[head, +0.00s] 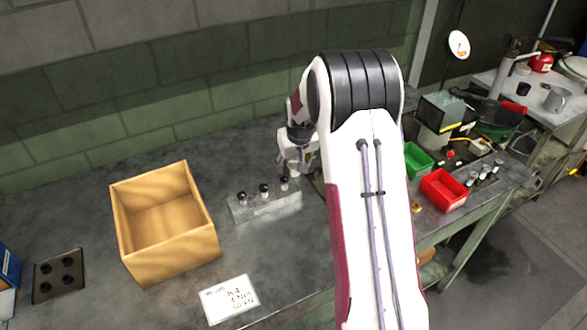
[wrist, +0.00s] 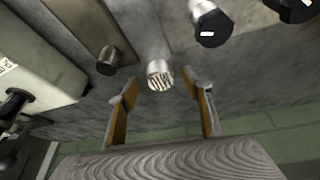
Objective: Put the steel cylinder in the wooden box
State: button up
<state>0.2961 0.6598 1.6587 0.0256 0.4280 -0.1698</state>
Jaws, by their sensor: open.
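The wooden box (head: 136,262) stands open at the top on the left of the bench in the head view, and I see nothing in it. My gripper (head: 293,167) is low over the bench, right of the box, partly hidden by my arm. In the wrist view my gripper (wrist: 160,88) is open, with its two fingers apart. A short steel cylinder (wrist: 159,75) with a ridged bright end lies just beyond and between the fingertips. I cannot tell whether a finger touches it. I cannot make it out surely in the head view.
A grey block (head: 262,206) with three dark-topped pegs stands between the box and my gripper. A white card (head: 230,299) and a dark plate with holes (head: 58,276) lie nearer. Green (head: 418,160) and red (head: 445,190) bins stand right of my arm. Bench behind the block is clear.

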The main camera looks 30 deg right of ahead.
jog(key=shift+w+f, duration=0.2)
jog(key=shift+f, duration=0.25)
grip_shut()
